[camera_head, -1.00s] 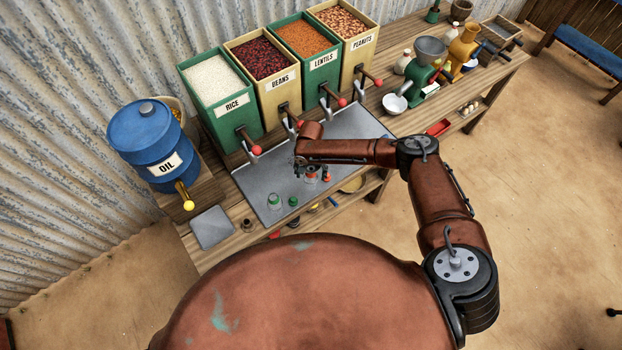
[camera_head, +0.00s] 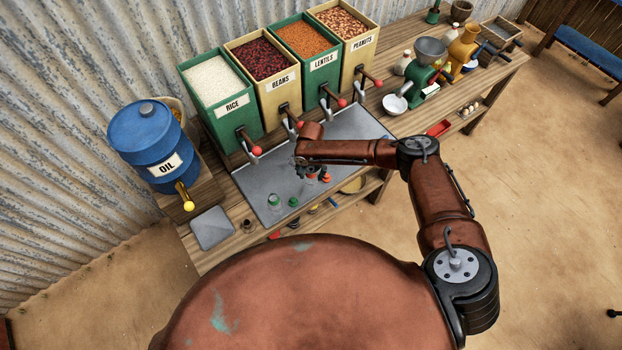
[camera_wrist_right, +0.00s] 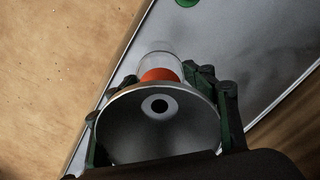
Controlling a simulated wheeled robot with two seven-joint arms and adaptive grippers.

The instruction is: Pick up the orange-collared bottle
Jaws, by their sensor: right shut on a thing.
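The orange-collared bottle (camera_wrist_right: 160,61) is clear glass with an orange band, seen in the right wrist view just beyond a wide grey metal funnel-like cup (camera_wrist_right: 158,128) with a dark hole in its middle. My right gripper (camera_wrist_right: 165,79) has a finger on each side of the orange band and is shut on the bottle. In the head view my right gripper (camera_head: 311,171) is over the grey metal tray (camera_head: 262,181), with the bottle mostly hidden beneath it. I cannot tell whether the bottle touches the tray. My left gripper is not in view.
A green-collared bottle (camera_head: 274,201) and a small green piece (camera_head: 293,201) stand to the left on the tray. Bins of rice (camera_head: 222,108), beans, lentils and peanuts line the back, their red-knobbed levers facing forward. A blue oil drum (camera_head: 150,143) stands at left.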

